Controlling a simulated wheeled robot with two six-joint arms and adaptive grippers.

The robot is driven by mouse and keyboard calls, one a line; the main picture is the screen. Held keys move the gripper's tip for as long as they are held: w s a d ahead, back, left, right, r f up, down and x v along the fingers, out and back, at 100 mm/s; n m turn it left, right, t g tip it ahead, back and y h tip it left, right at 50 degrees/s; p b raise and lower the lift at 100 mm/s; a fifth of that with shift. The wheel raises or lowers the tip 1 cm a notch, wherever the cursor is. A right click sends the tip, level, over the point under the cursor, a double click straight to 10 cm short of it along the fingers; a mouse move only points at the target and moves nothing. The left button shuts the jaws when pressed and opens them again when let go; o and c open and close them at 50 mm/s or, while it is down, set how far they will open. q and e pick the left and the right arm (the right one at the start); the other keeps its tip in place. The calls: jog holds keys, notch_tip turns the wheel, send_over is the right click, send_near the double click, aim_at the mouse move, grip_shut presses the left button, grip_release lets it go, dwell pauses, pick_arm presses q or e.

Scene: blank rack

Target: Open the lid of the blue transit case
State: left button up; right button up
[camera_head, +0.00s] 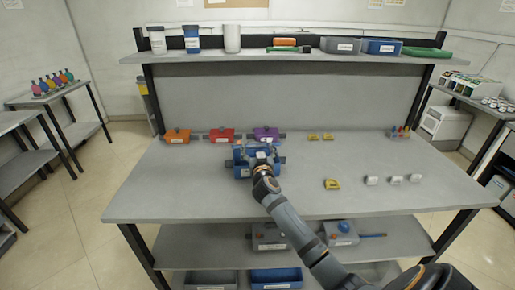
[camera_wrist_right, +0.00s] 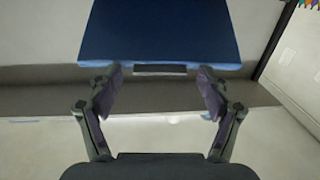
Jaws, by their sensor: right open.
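The blue transit case (camera_head: 238,158) stands on the bench's rear left-centre, behind my right gripper. My right gripper (camera_head: 262,158) reaches its front and hides part of it. In the right wrist view a flat blue panel (camera_wrist_right: 160,32) of the case fills the top, with a dark grey strip along its near edge. My right gripper (camera_wrist_right: 160,95) is open, its two fingers apart on either side of that strip, with nothing clearly held. I cannot tell whether the fingers touch the case, or how far the lid is raised. My left gripper is out of view.
Orange (camera_head: 177,136), red (camera_head: 221,135) and purple (camera_head: 266,134) cases stand behind the blue one. Yellow pieces (camera_head: 331,184) and small white items (camera_head: 396,180) lie to the right. A shelf (camera_head: 290,57) spans the rear. The bench's front left is clear.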

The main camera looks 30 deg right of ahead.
jog(key=shift+c, duration=0.2)
jog(key=c, duration=0.7)
grip_shut()
jog(key=shift+r+p, duration=0.2)
jog(key=shift+p, duration=0.25)
